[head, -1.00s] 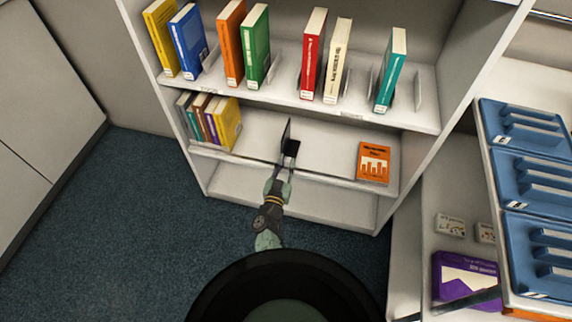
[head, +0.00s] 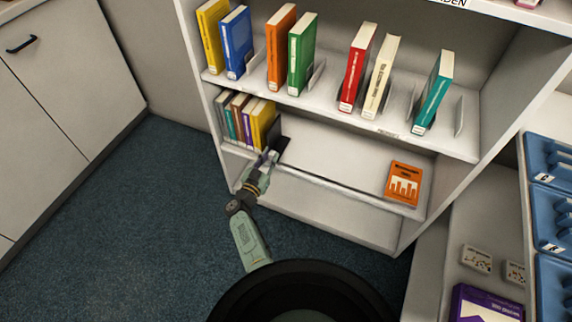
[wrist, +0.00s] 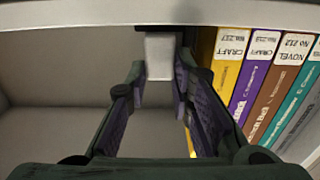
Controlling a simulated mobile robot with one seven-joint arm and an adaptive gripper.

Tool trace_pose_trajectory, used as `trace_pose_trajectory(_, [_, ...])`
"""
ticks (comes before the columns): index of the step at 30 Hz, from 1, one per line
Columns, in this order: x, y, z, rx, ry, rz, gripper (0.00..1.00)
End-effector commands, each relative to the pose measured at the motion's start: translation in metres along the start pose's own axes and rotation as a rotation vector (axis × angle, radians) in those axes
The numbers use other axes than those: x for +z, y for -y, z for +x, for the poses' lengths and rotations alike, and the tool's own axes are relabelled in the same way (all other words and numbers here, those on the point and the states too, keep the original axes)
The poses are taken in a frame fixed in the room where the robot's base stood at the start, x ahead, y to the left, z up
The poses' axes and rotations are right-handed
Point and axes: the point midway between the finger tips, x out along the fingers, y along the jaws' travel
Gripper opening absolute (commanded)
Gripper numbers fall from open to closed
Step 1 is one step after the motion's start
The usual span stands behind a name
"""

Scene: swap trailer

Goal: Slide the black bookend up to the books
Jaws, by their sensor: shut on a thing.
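The black bookend (head: 283,147) stands on the lower shelf, just right of the row of books. Its upright plate is beside the yellow end book (head: 263,122); I cannot tell whether they touch. My gripper (head: 267,159) reaches in from the shelf's front edge and is shut on the bookend. In the wrist view, my gripper (wrist: 159,68) has its fingers either side of a pale block with a black edge above it. The yellow book (wrist: 230,65) is close to the right finger there. Most of the bookend is hidden in that view.
The lower shelf (head: 340,158) is clear between the bookend and an orange book (head: 403,184) lying at right. More books and bookends stand on the shelf above. Blue trays (head: 550,160) are at far right.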

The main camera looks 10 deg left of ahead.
Motion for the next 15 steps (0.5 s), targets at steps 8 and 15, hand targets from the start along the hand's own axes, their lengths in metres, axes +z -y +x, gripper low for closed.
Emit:
trace_pose_trajectory(8, [0.001,0.022,-0.001,-0.003,0.0,-0.001,0.0])
trace_pose_trajectory(15, [0.0,0.022,-0.001,-0.003,0.0,-0.001,0.0])
